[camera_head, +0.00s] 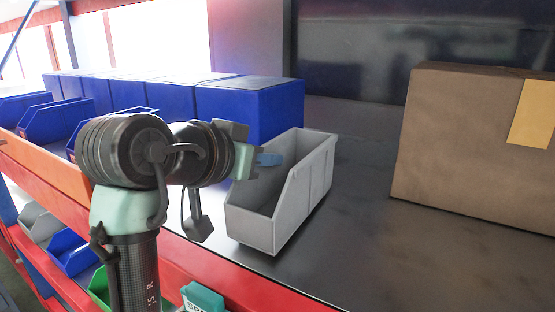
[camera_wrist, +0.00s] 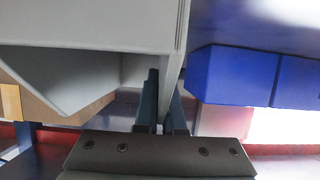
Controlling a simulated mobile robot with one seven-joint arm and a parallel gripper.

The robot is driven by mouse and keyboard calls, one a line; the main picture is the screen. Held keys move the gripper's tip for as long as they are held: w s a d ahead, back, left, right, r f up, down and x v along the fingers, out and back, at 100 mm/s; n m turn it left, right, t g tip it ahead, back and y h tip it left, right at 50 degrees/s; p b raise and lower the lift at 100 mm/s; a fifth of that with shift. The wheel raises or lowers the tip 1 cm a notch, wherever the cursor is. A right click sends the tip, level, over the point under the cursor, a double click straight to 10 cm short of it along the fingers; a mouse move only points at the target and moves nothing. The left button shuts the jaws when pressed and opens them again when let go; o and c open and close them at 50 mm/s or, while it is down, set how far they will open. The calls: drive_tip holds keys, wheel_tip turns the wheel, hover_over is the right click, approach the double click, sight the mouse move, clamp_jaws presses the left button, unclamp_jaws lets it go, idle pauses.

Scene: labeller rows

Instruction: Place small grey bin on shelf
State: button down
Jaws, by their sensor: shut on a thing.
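The small grey bin (camera_head: 300,195) is at the middle of the head view, upright, with its low open front toward me. It is over the dark shelf (camera_head: 360,240); I cannot tell for sure whether its base touches the surface. My gripper (camera_head: 270,159) is at the bin's left side, shut on its left wall. In the wrist view the bin (camera_wrist: 90,25) fills the upper left, and the fingers of my gripper (camera_wrist: 162,100) pinch its wall. The far part of the bin's inside is partly hidden by my gripper.
A row of blue bins (camera_head: 250,110) stands behind and to the left. A large cardboard box (camera_head: 470,145) stands on the right. The shelf between the grey bin and the box is clear. A red front edge (camera_head: 235,288) and an orange rail (camera_head: 45,165) border the shelf. More bins sit below.

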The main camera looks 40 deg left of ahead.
drive_tip(key=shift+w+d+f, duration=0.3)
drive_tip(key=shift+w+f, duration=0.05)
drive_tip(key=shift+w, duration=0.2)
drive_tip(key=shift+s+a, duration=0.2)
drive_tip(key=shift+s, duration=0.2)
drive_tip(key=c, duration=1.4)
unclamp_jaws()
drive_tip(key=shift+s, duration=0.1)
drive_tip(key=shift+o, duration=1.3)
drive_tip(key=shift+f, duration=0.1)
drive_tip(key=shift+o, duration=0.6)
drive_tip(key=shift+w+d, duration=0.1)
drive_tip(key=shift+w, duration=0.2)
drive_tip(key=shift+s, duration=0.1)
drive_tip(key=shift+s+r, duration=0.15)
drive_tip(key=shift+r, duration=0.1)
drive_tip(key=v, duration=1.1)
drive_tip(key=shift+s, duration=0.3)
